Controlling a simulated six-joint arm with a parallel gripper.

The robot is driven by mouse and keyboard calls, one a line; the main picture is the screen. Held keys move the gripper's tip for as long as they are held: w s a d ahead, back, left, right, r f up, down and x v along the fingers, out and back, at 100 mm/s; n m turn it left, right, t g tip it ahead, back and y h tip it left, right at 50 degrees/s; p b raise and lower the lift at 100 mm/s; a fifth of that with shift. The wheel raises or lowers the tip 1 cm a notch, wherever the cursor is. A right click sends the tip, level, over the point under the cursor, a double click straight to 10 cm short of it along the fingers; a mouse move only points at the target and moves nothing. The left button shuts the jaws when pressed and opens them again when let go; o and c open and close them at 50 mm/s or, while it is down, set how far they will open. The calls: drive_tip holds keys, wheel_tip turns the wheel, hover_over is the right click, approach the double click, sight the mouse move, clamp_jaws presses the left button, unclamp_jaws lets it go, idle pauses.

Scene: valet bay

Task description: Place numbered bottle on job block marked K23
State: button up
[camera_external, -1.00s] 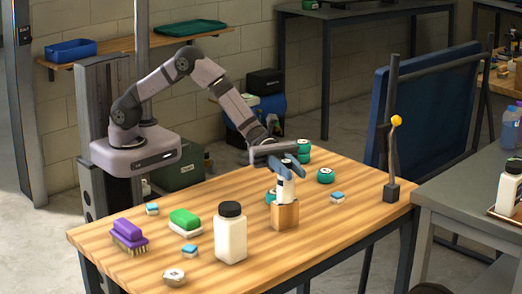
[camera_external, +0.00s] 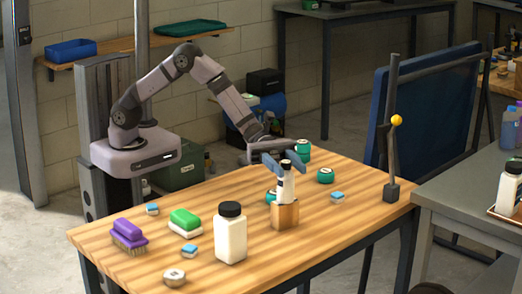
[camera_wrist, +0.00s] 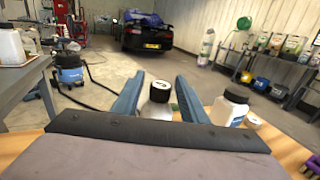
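A small white bottle with a black cap (camera_external: 287,185) stands upright in the wooden job block (camera_external: 285,217) on the bench. Any number on the bottle or marking on the block is not readable. My gripper (camera_external: 284,161) is at the bottle's top, its blue fingers spread on either side. In the wrist view my gripper (camera_wrist: 159,78) is open, with the bottle's black cap (camera_wrist: 160,91) between the fingers and gaps on both sides. The block is hidden in the wrist view.
A larger white bottle (camera_external: 230,238) stands at the front. Green-and-white tins (camera_external: 325,175) are behind the block. A post with a yellow ball (camera_external: 396,120) stands at right.

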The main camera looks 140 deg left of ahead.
drive_tip(key=b+v, duration=0.1)
drive_tip(key=v, duration=0.8)
drive_tip(key=shift+s, duration=0.4)
drive_tip(key=shift+a, duration=0.15)
drive_tip(key=s+d+f+m+g+h+p, duration=0.15)
drive_tip(key=s+d+m+g+p, duration=0.25)
drive_tip(key=s+d+m+g, duration=0.5)
drive_tip(key=s+d+m+g+h+p, duration=0.2)
drive_tip(key=s+d+m+g+p, duration=0.4)
drive_tip(key=d, duration=0.7)
drive_tip(key=s+m+g+y+p, duration=0.2)
drive_tip(key=s+m+y, duration=0.4)
drive_tip(key=s, duration=0.5)
drive_tip(key=s+a+r+m+y+p, duration=0.2)
drive_tip(key=s+a+m+y+p, duration=0.1)
drive_tip(key=a+m, duration=0.4)
drive_tip(key=shift+s+r+m+y+p, duration=0.4)
drive_tip(key=shift+s+m+y, duration=0.3)
drive_tip(key=shift+m, duration=1)
